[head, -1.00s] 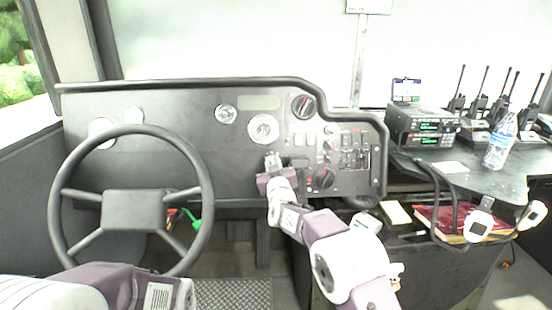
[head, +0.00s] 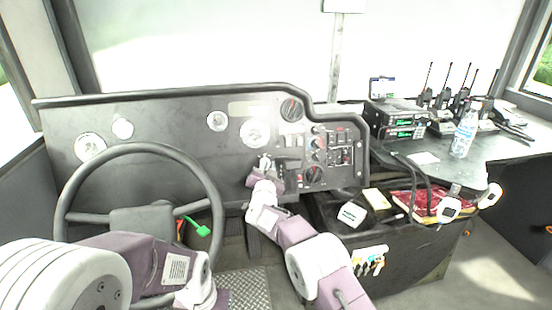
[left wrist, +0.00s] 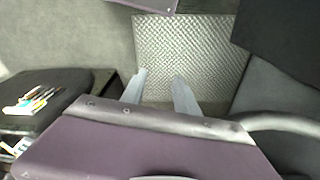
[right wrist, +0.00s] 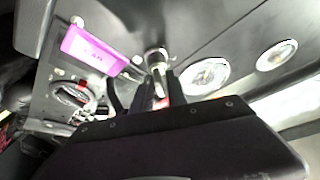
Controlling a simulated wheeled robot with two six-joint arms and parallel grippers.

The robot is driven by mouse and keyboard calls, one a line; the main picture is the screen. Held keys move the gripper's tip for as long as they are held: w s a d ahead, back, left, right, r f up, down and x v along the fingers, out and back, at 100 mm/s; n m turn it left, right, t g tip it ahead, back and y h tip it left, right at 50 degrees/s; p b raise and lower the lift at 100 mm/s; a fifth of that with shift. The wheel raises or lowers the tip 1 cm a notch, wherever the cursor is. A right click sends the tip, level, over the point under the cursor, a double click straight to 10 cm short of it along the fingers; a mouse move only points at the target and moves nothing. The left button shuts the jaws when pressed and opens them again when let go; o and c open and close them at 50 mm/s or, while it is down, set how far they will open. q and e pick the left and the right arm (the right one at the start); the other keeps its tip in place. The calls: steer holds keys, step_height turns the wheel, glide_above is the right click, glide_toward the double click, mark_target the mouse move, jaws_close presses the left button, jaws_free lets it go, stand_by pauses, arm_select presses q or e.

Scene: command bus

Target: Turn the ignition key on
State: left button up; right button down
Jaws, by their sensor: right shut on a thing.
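The ignition switch (right wrist: 156,57) shows as a round metal barrel on the dashboard in the right wrist view. My right gripper (head: 264,166) is at the dashboard, below the large round gauge. It is shut on the ignition key, which is mostly hidden between the fingers; a bit of red (right wrist: 161,99) shows there. How far the key is turned cannot be told. My left gripper (left wrist: 158,88) is open and empty above the floor, its two fingers apart in the left wrist view.
The steering wheel (head: 213,200) stands close to my left arm. A magenta label (right wrist: 92,48) is beside the ignition. Knobs and switches sit right of my right gripper. A radio (head: 400,130) and a bottle (head: 465,135) stand on the side table. A treadplate (left wrist: 190,50) is below.

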steer(key=shift+m+p, duration=0.35)
steer(key=shift+m, duration=0.15)
steer(key=shift+f, duration=0.1)
steer(key=c, duration=1.6)
jaws_free()
steer(key=shift+o, duration=0.2)
